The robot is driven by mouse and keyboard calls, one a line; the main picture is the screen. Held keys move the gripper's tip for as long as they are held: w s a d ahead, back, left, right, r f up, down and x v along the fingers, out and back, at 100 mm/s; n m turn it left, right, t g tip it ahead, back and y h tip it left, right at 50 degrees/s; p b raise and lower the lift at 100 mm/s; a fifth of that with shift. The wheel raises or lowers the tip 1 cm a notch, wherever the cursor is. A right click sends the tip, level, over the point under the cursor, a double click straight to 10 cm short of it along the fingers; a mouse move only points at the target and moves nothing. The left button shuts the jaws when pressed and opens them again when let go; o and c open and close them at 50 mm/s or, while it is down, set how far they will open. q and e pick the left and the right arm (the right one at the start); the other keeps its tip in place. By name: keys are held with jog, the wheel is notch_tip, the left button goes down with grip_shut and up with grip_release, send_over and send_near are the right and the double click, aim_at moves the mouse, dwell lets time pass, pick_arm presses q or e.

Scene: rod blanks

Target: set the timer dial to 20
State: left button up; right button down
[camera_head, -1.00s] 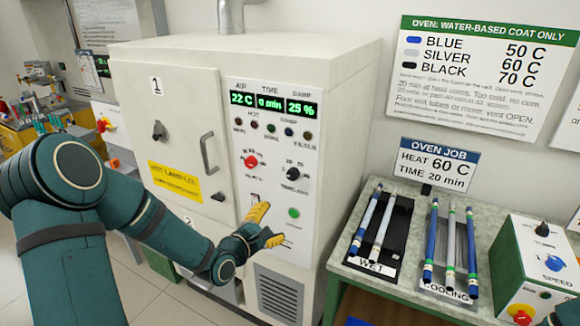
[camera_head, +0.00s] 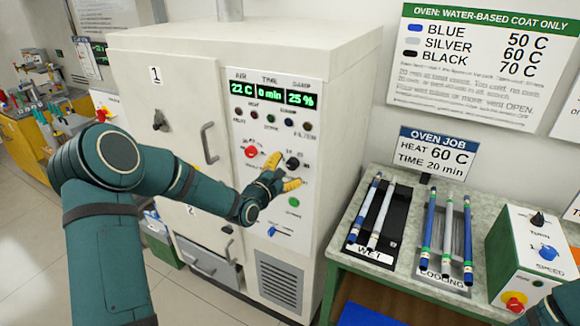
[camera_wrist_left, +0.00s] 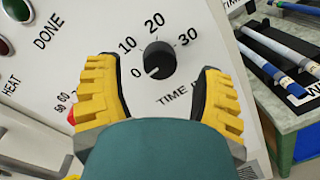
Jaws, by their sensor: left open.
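The timer dial (camera_head: 293,163) is a black knob on the white oven's control panel. In the left wrist view the dial (camera_wrist_left: 159,60) has the marks 0, 10, 20 and 30 around it, and its white pointer mark is toward 0. The time display (camera_head: 270,91) reads 0 min. My left gripper (camera_head: 282,172) is open, its yellow fingers at the panel by the dial. In the left wrist view the fingers (camera_wrist_left: 160,92) stand on either side of the dial, apart from it. My right gripper is not in view.
A red knob (camera_head: 251,151) sits left of the dial and a green button (camera_head: 293,202) below it. The oven job sign (camera_head: 436,154) reads heat 60 C, time 20 min. A bench (camera_head: 405,250) with rods on wet and cooling racks stands to the right.

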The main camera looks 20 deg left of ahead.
pick_arm(q)
jog(key=shift+w+d, duration=0.15)
jog(key=shift+w, duration=1)
grip_shut()
